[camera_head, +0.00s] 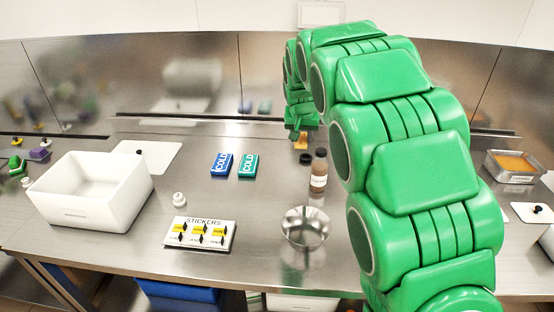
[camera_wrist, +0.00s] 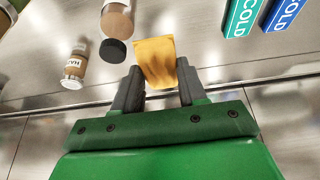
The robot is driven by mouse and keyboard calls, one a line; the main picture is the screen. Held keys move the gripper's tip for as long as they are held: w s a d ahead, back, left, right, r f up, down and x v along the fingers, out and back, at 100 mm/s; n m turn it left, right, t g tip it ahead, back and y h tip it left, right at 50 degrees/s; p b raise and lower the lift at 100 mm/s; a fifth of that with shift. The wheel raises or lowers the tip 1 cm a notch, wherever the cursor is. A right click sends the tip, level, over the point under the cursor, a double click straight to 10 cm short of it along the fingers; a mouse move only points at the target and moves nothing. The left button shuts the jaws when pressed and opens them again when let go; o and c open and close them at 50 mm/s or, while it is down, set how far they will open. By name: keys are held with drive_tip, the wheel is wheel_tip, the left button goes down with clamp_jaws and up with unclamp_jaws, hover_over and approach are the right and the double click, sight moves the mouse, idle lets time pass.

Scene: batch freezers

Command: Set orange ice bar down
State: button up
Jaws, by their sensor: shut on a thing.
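My gripper (camera_wrist: 157,88) shows in the wrist view, with its two dark fingers shut on the orange ice bar (camera_wrist: 155,60). The bar is a yellow-orange block that sticks out past the fingertips. In the head view my gripper (camera_head: 299,133) is at the far side of the steel counter, at the end of my green arm, and the orange ice bar (camera_head: 300,143) shows just below it. The bar looks at or close above the counter; I cannot tell whether it touches. Part of it is hidden between the fingers.
A brown bottle (camera_head: 319,170) and a dark cap (camera_head: 306,159) stand close by. Blue (camera_head: 221,164) and green (camera_head: 248,166) COLD packs lie to the left. A steel bowl (camera_head: 305,226), a sticker board (camera_head: 199,233) and a white bin (camera_head: 138,200) are nearer.

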drive_tip(key=shift+w+a+f, duration=0.55)
drive_tip(key=shift+w+a, duration=0.85)
drive_tip(key=shift+a, duration=1.35)
approach(277, 157)
drive_tip(key=shift+w+d+f, duration=0.2)
drive_tip(key=shift+w+f, duration=0.7)
drive_tip(key=shift+w, duration=0.05)
drive_tip(key=shift+w+f, duration=0.2)
drive_tip(key=shift+f, duration=1.7)
drive_tip(key=shift+f, duration=0.1)
drive_tip(key=o, duration=1.1)
